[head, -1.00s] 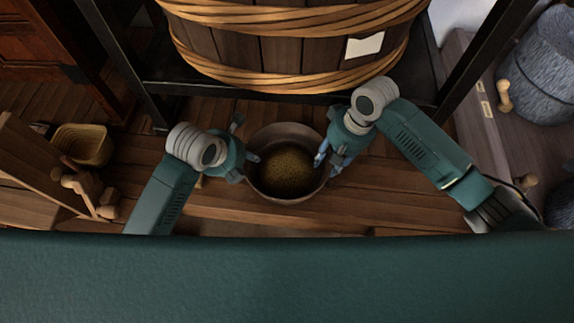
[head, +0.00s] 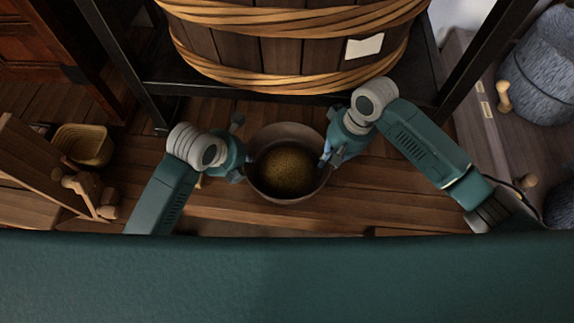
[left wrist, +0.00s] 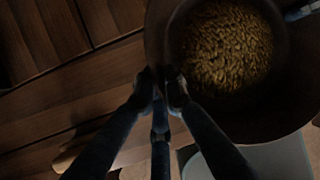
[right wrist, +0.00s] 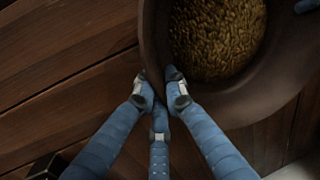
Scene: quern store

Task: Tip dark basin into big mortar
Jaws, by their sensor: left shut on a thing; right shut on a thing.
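The dark basin (head: 290,131) is round and wide, with yellow-brown grain in its bottom. It sits upright between my two arms in the head view. My left gripper (head: 247,160) is shut on the left side of its rim, and my right gripper (head: 325,161) is shut on the right side. The left wrist view shows the fingers (left wrist: 160,88) pinching the basin's wall (left wrist: 262,112). The right wrist view shows the same for the right fingers (right wrist: 162,88) and the wall (right wrist: 245,108). I cannot make out a big mortar for certain.
A large hooped wooden tub (head: 290,60) stands in a dark frame just beyond the basin. A yellow basket (head: 86,146) and a wooden stand (head: 85,190) are at left. A grey-blue vessel (head: 545,70) stands at right. Plank surface (head: 260,212) is bare in front.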

